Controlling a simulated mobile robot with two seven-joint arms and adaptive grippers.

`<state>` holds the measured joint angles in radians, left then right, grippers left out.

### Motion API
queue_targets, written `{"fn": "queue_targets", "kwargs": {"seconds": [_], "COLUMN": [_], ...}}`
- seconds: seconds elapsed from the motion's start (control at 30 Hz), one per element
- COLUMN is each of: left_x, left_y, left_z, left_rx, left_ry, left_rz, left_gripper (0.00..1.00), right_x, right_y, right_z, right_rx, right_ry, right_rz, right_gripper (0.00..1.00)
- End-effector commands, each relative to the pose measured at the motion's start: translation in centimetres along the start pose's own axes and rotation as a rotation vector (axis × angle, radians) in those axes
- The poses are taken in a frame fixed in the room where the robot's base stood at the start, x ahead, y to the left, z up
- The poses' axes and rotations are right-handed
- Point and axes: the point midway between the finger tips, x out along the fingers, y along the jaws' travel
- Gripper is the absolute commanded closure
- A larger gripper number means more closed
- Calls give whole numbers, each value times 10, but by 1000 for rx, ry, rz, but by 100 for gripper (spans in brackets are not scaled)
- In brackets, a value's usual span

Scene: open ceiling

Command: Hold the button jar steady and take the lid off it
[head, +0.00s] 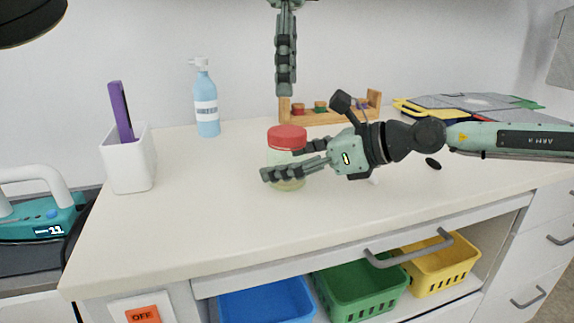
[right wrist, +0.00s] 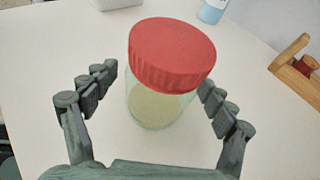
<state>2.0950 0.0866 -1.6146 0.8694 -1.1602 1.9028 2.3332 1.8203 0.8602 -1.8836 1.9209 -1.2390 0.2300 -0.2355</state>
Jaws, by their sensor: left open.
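The button jar (head: 287,186) is clear with pale contents and stands upright on the white counter. It also shows in the right wrist view (right wrist: 155,108). Its red ribbed lid (head: 287,137) is on it and fills the upper middle of the right wrist view (right wrist: 172,50). My right gripper (head: 286,161) is open around the jar body, below the lid. In the right wrist view one finger is on each side, with a gap at the left; the right finger is closer to the glass. My left gripper (head: 285,90) is open and empty, pointing down above and behind the jar.
A blue pump bottle (head: 207,105) and a white cup (head: 129,165) with a purple item (head: 121,110) stand to the left. A wooden rack (head: 330,114) is behind the jar. Folders (head: 470,108) lie at the back right. The front counter is clear.

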Motion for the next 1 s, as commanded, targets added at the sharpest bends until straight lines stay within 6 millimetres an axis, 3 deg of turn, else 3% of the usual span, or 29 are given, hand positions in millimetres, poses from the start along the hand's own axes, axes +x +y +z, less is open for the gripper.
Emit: {"fn": "queue_targets", "kwargs": {"seconds": [0.07, 0.67, 0.87, 1.0], "left_x": [0, 0, 0, 0], "left_y": [0, 0, 0, 0], "left_z": [0, 0, 0, 0], "left_rx": [0, 1, 126, 395], "left_ry": [0, 0, 0, 0], "left_rz": [0, 0, 0, 0], "left_gripper": [27, 27, 27, 27], "right_x": [0, 0, 0, 0], "right_y": [0, 0, 0, 0], "right_z": [0, 0, 0, 0], "right_rx": [0, 1, 1, 1], "right_ry": [0, 0, 0, 0], "right_rz": [0, 1, 1, 1], "right_gripper": [25, 99, 100, 100]}}
